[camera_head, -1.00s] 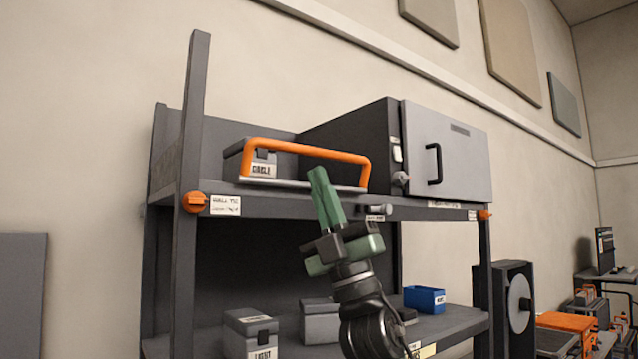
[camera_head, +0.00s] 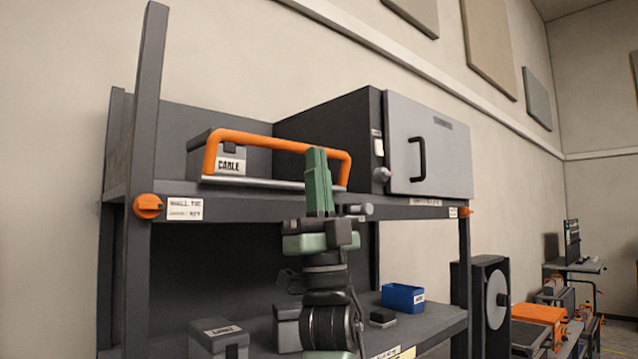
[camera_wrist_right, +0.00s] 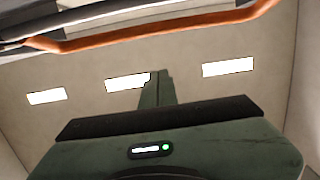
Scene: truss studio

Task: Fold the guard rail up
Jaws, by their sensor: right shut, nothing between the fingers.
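The orange guard rail (camera_head: 275,142) stands up at the front edge of the upper shelf, in front of the cable box. Its orange bar also shows across the top of the right wrist view (camera_wrist_right: 160,42). My right gripper (camera_head: 319,182) points upward with its green fingers together and empty. In the head view its fingers overlap the rail's right part. In the right wrist view the fingers (camera_wrist_right: 157,88) end below the bar, with a gap in the picture. I cannot tell whether they touch the rail. My left gripper is not in view.
A grey cable box (camera_head: 218,155) and a grey cabinet (camera_head: 428,150) with a black handle stand on the upper shelf (camera_head: 400,212). A blue bin (camera_head: 403,298) and grey boxes sit on the lower shelf. The dark left post (camera_head: 146,200) rises beside the rail.

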